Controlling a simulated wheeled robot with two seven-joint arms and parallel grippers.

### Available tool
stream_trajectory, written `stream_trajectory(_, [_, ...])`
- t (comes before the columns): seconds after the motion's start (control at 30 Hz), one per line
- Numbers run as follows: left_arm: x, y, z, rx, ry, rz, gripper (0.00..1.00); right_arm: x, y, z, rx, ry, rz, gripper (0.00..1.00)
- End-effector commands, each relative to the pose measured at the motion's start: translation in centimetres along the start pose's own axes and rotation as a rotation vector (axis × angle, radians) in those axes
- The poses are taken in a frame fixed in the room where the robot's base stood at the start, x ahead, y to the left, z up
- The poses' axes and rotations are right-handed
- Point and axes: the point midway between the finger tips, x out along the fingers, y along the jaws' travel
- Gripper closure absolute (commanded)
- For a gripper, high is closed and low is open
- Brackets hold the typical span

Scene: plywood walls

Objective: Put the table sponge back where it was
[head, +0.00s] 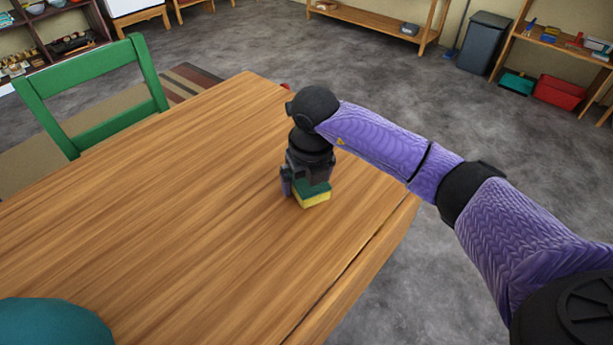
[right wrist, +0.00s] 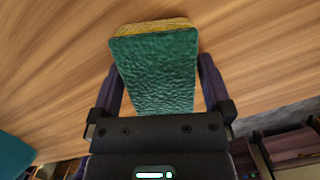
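The sponge, green with a yellow layer, is at the wooden table's (head: 190,180) right part in the head view, its yellow side (head: 313,201) low. In the right wrist view the green face of the sponge (right wrist: 155,70) fills the space between the fingers. My right gripper (head: 305,188) points down over the table, and its fingertips are against the two sides of the sponge. I cannot tell whether the sponge touches the tabletop or hangs just above it. My left gripper is not in view.
A green chair (head: 95,95) stands at the table's far left side. A rounded teal thing (head: 50,322) is cut off at the lower left. A grey bin (head: 484,42) and shelves with a red box (head: 560,92) stand beyond. Most of the tabletop is bare.

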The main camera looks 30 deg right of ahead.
Motion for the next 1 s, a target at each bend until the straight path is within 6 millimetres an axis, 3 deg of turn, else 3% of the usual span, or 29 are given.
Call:
stream_trajectory(0.17, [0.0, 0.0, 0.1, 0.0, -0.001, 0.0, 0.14, 0.0, 0.0, 0.0, 0.0, 0.0, 0.0, 0.0])
stream_trajectory(0.27, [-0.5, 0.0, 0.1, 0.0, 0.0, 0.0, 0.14, -1.0, 0.0, 0.1, 0.0, -0.003, 0.0, 0.0])
stream_trajectory(0.5, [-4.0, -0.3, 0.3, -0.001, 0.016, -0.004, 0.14, -8.1, -0.1, 0.2, -0.001, -0.007, -0.001, 0.0])
stream_trajectory(0.7, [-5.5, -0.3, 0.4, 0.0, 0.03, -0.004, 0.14, -11.8, 0.0, 0.1, -0.001, -0.003, 0.0, 0.0])
stream_trajectory(1.0, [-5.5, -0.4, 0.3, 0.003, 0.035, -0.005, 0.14, -12.3, 0.0, 0.1, 0.0, 0.0, 0.0, 0.0])
